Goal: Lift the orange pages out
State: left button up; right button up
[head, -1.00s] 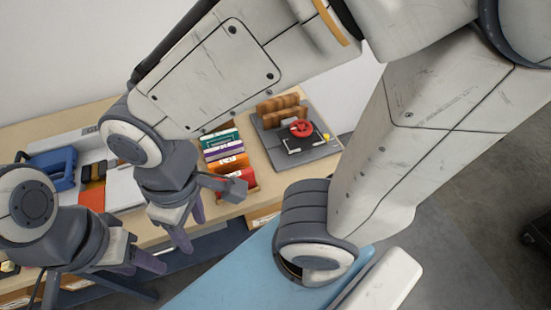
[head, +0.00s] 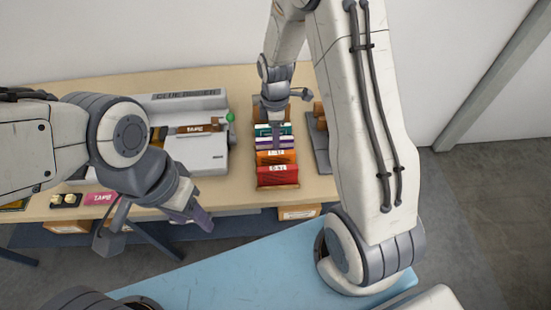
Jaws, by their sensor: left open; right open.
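The orange pages (head: 276,157) stand in a sorter on the table, between a purple-and-white bundle (head: 270,143) and a red bundle (head: 278,176). A teal bundle (head: 262,130) is at the back. My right gripper (head: 275,125) is open and points down over the back bundles, behind the orange pages. Its fingers partly cover the teal and purple bundles; whether they touch them I cannot tell. My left gripper (head: 192,217) is open and empty, in front of the table's front edge, left of the sorter.
A grey-white machine (head: 202,155) with a green knob (head: 230,117) stands left of the sorter. A grey base (head: 319,140) with brown blocks is close on the right, partly behind my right arm. A pink labelled item (head: 100,198) lies at the front left.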

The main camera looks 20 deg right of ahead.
aim_at(276, 152)
notch_tip(276, 152, down, 3)
jog(key=shift+s+f+p, duration=0.1)
jog(key=shift+p, duration=0.2)
jog(key=shift+s+f+p, duration=0.1)
jog(key=shift+f+p, duration=0.3)
jog(key=shift+f, duration=0.05)
notch_tip(276, 152, down, 3)
jog(key=shift+s+f+p, duration=0.15)
jog(key=shift+p, duration=0.55)
jog(key=shift+f, duration=0.5)
grip_shut()
